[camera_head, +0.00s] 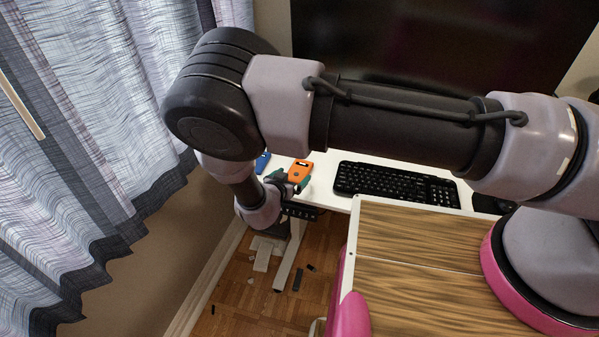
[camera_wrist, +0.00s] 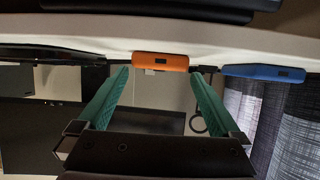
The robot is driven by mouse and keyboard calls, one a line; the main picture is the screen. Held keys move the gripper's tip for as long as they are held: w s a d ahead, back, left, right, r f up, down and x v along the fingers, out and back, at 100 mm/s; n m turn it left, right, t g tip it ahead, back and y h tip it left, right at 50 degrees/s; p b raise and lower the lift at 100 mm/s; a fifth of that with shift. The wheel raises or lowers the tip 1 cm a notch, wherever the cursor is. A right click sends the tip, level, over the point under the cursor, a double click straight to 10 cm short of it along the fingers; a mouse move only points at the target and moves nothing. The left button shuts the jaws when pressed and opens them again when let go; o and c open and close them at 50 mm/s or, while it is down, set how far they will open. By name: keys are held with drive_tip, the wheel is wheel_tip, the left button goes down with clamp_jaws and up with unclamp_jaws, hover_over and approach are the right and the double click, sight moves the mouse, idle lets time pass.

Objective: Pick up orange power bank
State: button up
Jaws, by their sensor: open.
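The orange power bank (camera_head: 299,171) lies on the white desk (camera_head: 325,178), near its left front corner in the head view. In the wrist view the orange power bank (camera_wrist: 160,61) shows edge-on, with a small dark port, just ahead of the gap between my fingertips. My gripper (camera_head: 290,181) is at the desk's front edge, close to the power bank. Its two green fingers show in the wrist view (camera_wrist: 160,73), spread wide with nothing between them. Whether the fingertips touch the power bank cannot be told.
A blue power bank (camera_head: 262,162) lies left of the orange one; it also shows in the wrist view (camera_wrist: 263,72). A black keyboard (camera_head: 395,184) is to the right. A large dark monitor (camera_head: 440,50) stands behind. A curtain (camera_head: 90,130) hangs at the left.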

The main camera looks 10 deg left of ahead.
sight(298, 171)
drive_tip(key=x, duration=0.4)
drive_tip(key=shift+w+d+r, duration=0.1)
drive_tip(key=c, duration=1.4)
drive_tip(key=shift+r, duration=0.15)
